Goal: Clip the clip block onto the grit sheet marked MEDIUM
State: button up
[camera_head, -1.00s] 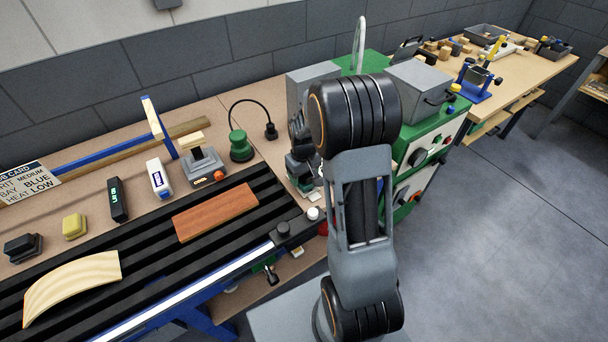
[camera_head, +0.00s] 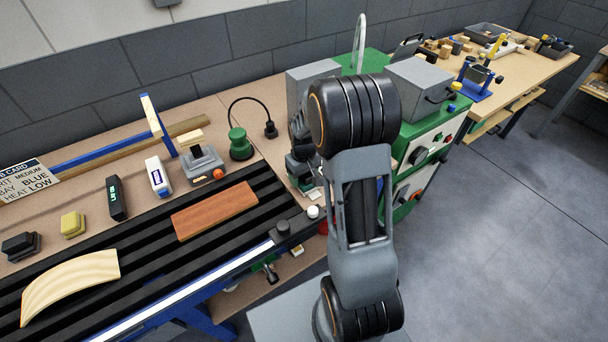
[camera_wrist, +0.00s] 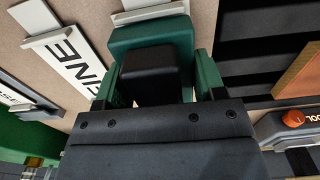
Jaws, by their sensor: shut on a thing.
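The clip block (camera_wrist: 150,40), green with a black part on it, is between the jaws of my gripper (camera_wrist: 158,85) in the wrist view. The jaws are shut on it. A pale sheet edge with a grey bar (camera_wrist: 148,14) shows just beyond the block; its marking is hidden, so I cannot tell whether it is MEDIUM or whether the block touches it. A white sheet ending in "NE" (camera_wrist: 78,65) lies left of the block. Another marked sheet (camera_wrist: 10,97) is cut off at the left edge. In the head view my arm hides most of the gripper area.
A black slatted bed (camera_head: 160,236) holds a reddish wood panel (camera_head: 215,210) and a curved pale panel (camera_head: 70,284). A device with an orange knob (camera_wrist: 293,118) is close on the right in the wrist view. Green cabinets (camera_head: 425,150) stand behind my arm.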

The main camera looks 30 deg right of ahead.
jog(key=shift+f, duration=0.4)
dwell(0.3)
jog(key=shift+r, duration=0.2)
jog(key=shift+r+p, duration=2.25)
jog(key=shift+r, duration=1.1)
